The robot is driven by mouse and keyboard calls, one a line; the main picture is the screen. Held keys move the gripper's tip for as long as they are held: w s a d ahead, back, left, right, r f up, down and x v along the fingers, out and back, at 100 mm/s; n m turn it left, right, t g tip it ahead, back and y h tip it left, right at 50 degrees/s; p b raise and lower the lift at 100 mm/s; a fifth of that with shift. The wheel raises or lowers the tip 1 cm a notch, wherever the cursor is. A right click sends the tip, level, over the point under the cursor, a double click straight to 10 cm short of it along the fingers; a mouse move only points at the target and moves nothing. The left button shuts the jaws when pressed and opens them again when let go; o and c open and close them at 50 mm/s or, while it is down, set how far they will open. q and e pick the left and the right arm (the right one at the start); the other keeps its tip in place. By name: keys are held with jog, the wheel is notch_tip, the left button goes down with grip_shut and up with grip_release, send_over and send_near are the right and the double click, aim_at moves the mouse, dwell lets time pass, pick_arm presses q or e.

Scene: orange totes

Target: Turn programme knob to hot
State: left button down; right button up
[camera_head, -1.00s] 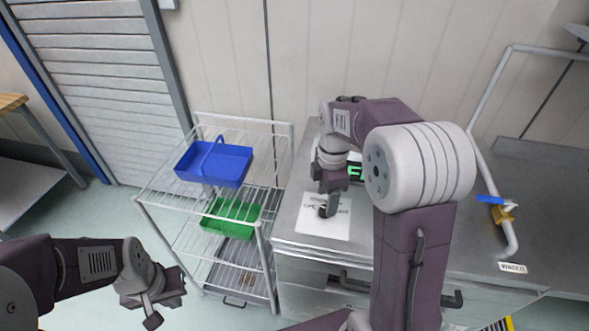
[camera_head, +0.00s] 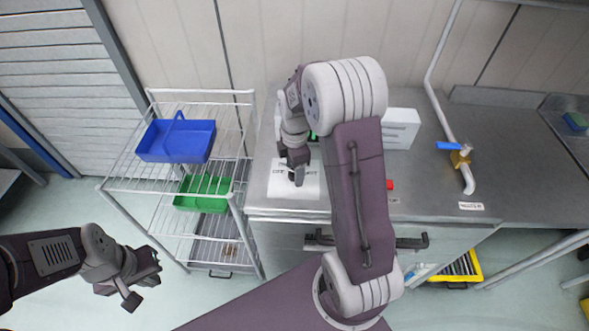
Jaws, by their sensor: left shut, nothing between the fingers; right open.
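No programme knob can be made out. A white printed label (camera_head: 283,187) lies flat on the steel machine top (camera_head: 257,190), and the fingers of my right gripper (camera_head: 296,176) are over it. A knob there may be hidden by the gripper; I cannot tell if the fingers touch anything. My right gripper is open. A small part of a green lit display (camera_head: 313,136) shows behind my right arm. My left gripper (camera_head: 146,284) is shut and empty, low at the left above the floor, well apart from the machine.
A white wire rack (camera_head: 150,190) with a blue tray (camera_head: 176,142) and a green tray (camera_head: 202,194) stands left of the machine. A white box (camera_head: 401,127) and a red part (camera_head: 389,184) are right of my arm. A blue-handled tap (camera_head: 455,149) stands further right.

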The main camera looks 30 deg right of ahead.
jog(key=shift+w+f, duration=0.1)
jog(key=c, duration=0.4)
grip_shut()
